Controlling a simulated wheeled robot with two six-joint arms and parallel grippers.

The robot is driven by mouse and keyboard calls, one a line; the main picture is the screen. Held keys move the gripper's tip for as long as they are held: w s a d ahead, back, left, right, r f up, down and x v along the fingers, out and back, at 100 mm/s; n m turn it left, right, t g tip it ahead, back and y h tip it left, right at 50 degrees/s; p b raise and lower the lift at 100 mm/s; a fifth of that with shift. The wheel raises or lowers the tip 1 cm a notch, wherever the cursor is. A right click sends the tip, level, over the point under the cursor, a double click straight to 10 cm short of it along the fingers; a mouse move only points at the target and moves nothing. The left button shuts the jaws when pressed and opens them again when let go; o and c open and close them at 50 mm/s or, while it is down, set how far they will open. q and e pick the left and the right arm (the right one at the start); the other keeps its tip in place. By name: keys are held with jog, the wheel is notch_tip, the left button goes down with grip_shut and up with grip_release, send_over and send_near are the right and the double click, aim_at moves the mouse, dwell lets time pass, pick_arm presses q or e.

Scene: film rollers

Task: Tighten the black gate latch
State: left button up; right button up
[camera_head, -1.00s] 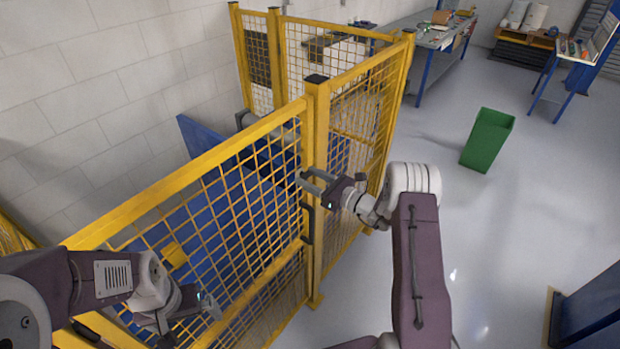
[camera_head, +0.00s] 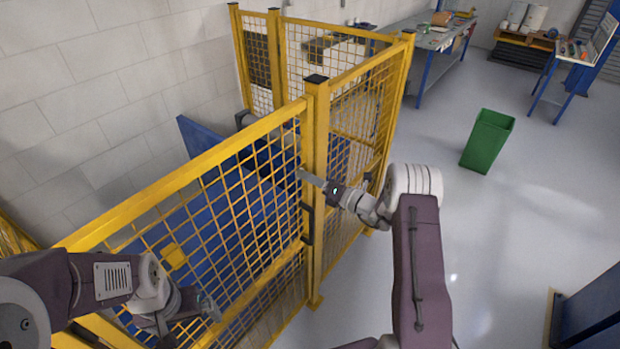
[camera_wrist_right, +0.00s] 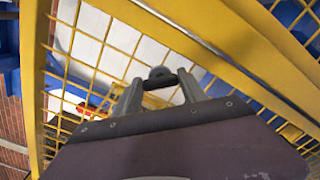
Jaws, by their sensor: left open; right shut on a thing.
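The black gate latch (camera_wrist_right: 160,77) shows in the right wrist view as a dark rounded knob with a short bar, between my right fingertips. In the head view the latch is hidden by the gripper at the yellow gate post (camera_head: 316,140). My right gripper (camera_head: 308,178) is shut on the latch, its fingers seen nearly edge-on against the post. It also shows in the right wrist view (camera_wrist_right: 160,90). My left gripper (camera_head: 208,306) is open and empty, low at the left in front of the yellow mesh gate (camera_head: 235,212).
A black pull handle (camera_head: 307,222) sits on the gate edge below my right gripper. Blue equipment (camera_head: 205,137) stands behind the mesh. A green bin (camera_head: 487,140) stands on open grey floor at right. A workbench (camera_head: 432,35) is at the back.

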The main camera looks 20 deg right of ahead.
jog(key=shift+w+d+r+m+p, duration=0.1)
jog(key=shift+m+p, duration=0.2)
jog(key=shift+m, duration=1.6)
jog(key=shift+d+m+p, duration=0.1)
jog(key=shift+m+p, duration=0.2)
jog(key=shift+m, duration=1.6)
jog(key=o, duration=1.4)
jog(key=shift+c, duration=0.2)
jog(key=shift+f, duration=0.2)
